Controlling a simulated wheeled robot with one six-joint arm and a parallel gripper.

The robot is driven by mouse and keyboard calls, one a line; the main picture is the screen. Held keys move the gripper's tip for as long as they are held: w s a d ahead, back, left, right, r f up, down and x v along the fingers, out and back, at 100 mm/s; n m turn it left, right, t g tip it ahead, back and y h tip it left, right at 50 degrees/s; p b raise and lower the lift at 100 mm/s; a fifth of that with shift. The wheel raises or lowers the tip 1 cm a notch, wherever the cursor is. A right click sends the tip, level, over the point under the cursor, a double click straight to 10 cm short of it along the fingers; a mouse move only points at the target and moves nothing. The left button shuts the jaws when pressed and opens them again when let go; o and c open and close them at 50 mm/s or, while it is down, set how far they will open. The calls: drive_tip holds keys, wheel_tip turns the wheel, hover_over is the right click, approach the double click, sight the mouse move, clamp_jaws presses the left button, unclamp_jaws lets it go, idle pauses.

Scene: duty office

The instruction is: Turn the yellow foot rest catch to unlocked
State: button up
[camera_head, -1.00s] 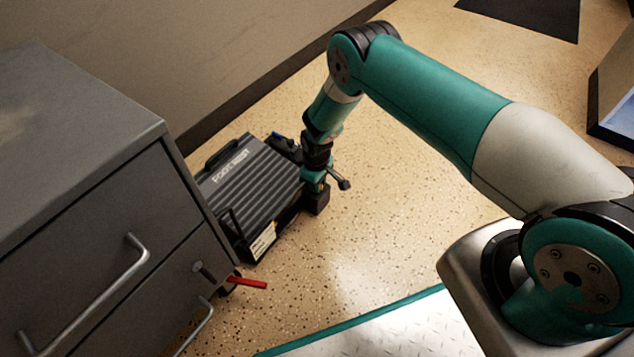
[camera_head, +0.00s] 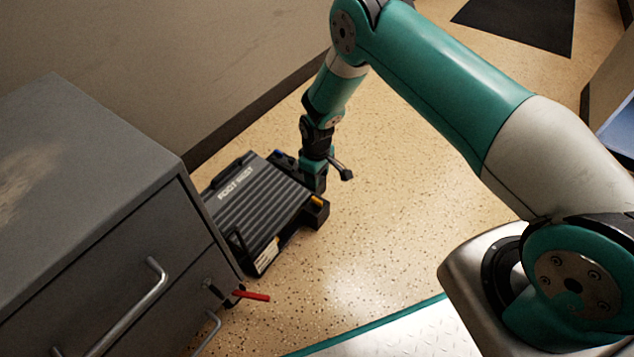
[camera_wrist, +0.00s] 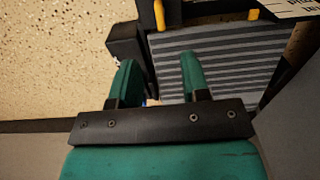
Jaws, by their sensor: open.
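The dark ribbed foot rest (camera_head: 255,205) lies on the floor beside the grey cabinet, and its ribbed top fills the right of the wrist view (camera_wrist: 225,65). A yellow part (camera_head: 316,201) shows at its right corner, by a black block. The wrist view shows two yellow pieces, one beside a black part (camera_wrist: 159,14) and one near the label (camera_wrist: 253,14); I cannot tell the catch's setting. My gripper (camera_head: 314,186) points down at the foot rest's right side. Its green fingers (camera_wrist: 158,72) are apart, with no yellow part between them.
The grey cabinet (camera_head: 85,190) with drawer handles stands close at the left. A red lever (camera_head: 251,295) sticks out near its base. A wall runs behind the foot rest. Speckled floor (camera_head: 400,190) is clear to the right.

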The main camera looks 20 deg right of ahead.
wheel_tip(320, 180, up, 5)
drive_tip(key=shift+r+p, duration=0.1)
drive_tip(key=shift+p, duration=0.6)
drive_tip(key=s+a+r+y, duration=0.1)
drive_tip(key=s+a+r, duration=0.1)
drive_tip(key=r, duration=0.6)
drive_tip(key=s+a+r+p, duration=0.1)
drive_tip(key=s+r, duration=0.1)
drive_tip(key=r, duration=0.7)
drive_tip(key=s+a+r+y, duration=0.1)
drive_tip(key=s+a+r, duration=0.15)
drive_tip(key=r, duration=0.55)
drive_tip(key=s+d+r+y+p, duration=0.1)
drive_tip(key=s+r, duration=0.8)
drive_tip(key=s, duration=0.3)
drive_tip(key=s+r+y+p, duration=0.1)
drive_tip(key=s+r, duration=0.7)
drive_tip(key=s, duration=0.4)
wheel_tip(320, 180, up, 38)
drive_tip(key=p, duration=3.8)
drive_tip(key=shift+s, duration=0.15)
